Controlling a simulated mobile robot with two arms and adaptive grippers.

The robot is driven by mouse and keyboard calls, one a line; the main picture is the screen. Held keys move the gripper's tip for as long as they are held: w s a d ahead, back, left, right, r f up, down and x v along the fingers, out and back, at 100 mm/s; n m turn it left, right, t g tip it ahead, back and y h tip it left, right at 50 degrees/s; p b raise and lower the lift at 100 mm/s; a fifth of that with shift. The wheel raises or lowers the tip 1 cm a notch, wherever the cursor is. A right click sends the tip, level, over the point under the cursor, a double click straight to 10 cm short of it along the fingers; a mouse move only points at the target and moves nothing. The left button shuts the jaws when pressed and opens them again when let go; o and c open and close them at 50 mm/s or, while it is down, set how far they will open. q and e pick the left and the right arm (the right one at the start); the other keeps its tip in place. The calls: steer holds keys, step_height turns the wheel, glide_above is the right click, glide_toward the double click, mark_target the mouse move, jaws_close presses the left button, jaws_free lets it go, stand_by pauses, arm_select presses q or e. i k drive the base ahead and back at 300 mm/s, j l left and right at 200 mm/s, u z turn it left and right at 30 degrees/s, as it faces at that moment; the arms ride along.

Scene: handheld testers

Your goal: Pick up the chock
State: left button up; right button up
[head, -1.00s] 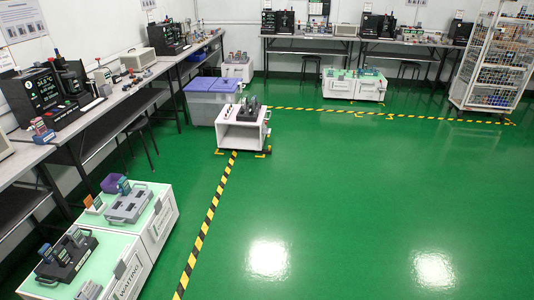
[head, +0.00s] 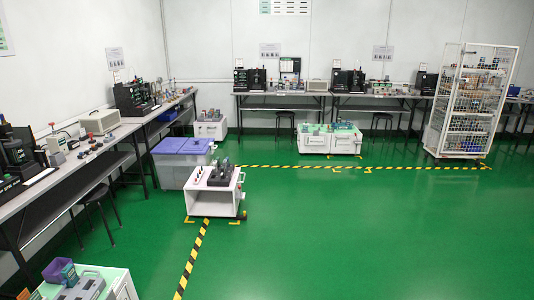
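I cannot make out a chock for certain at this distance. A small white open-fronted cart (head: 214,196) stands on the green floor left of centre, with dark grey devices (head: 220,172) on its top. Small yellow and dark pieces (head: 238,219) lie on the floor at its base; I cannot tell whether they are floor marks or a chock. Neither of my grippers is in view.
A workbench (head: 75,165) runs along the left wall, with a stool (head: 97,205) beside it. A lidded bin (head: 178,160) stands behind the cart. A white cabinet (head: 115,285) is at lower left, a wire cage trolley (head: 470,105) at back right. Floor is clear centre and right.

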mark_target(241, 218)
steer(key=i+z, duration=0.1)
steer(key=i, duration=2.5)
